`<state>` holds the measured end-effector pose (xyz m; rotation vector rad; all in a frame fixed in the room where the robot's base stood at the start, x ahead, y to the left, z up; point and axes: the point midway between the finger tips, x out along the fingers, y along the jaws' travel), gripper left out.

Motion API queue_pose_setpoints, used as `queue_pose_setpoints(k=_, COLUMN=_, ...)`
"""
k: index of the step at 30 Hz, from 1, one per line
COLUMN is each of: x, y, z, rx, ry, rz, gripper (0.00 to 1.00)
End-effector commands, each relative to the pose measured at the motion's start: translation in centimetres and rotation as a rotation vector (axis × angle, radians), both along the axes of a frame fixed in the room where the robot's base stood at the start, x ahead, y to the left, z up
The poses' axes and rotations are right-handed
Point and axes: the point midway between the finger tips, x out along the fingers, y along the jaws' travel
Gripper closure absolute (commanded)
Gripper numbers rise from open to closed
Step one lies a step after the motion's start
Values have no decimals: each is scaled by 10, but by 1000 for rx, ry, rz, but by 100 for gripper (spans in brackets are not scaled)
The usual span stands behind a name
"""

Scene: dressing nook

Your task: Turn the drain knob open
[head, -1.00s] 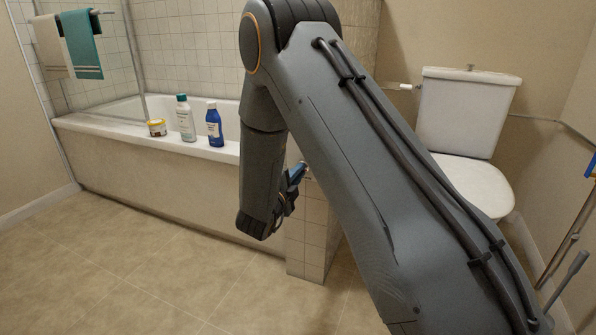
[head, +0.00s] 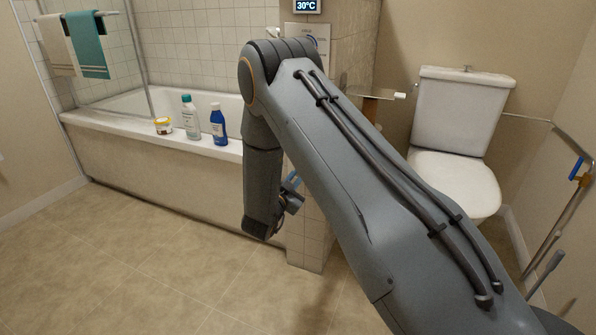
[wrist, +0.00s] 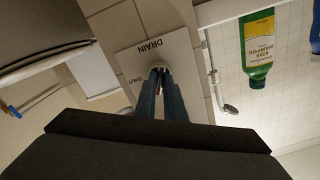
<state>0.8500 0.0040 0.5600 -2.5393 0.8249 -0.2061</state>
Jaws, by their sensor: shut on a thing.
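The drain plate (wrist: 133,58), a pale panel with the word DRAIN and smaller lettering, is on the tiled face in the wrist view. The drain knob (wrist: 158,70) is at its middle, small and mostly hidden by my fingers. My gripper (wrist: 161,78) is shut on the knob, with both blue-grey fingers close together against the plate. In the head view my gripper (head: 292,183) is at the tiled block by the end of the tub, partly hidden by my arm; knob and plate are not visible there.
The bathtub (head: 180,170) carries a tub-shaped pot (head: 163,126), a white bottle (head: 190,117) and a blue bottle (head: 218,125) on its rim. A toilet (head: 455,150) stands at right. A display (head: 306,6) reads 30°C. The floor at left is clear.

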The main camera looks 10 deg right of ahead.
Motion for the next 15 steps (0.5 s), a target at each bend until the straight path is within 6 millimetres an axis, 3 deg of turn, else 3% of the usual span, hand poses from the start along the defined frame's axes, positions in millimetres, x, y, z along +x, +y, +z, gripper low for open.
queue_pose_setpoints(k=15, x=-1, y=0, z=0, rx=-318, ry=233, rz=1, gripper=100)
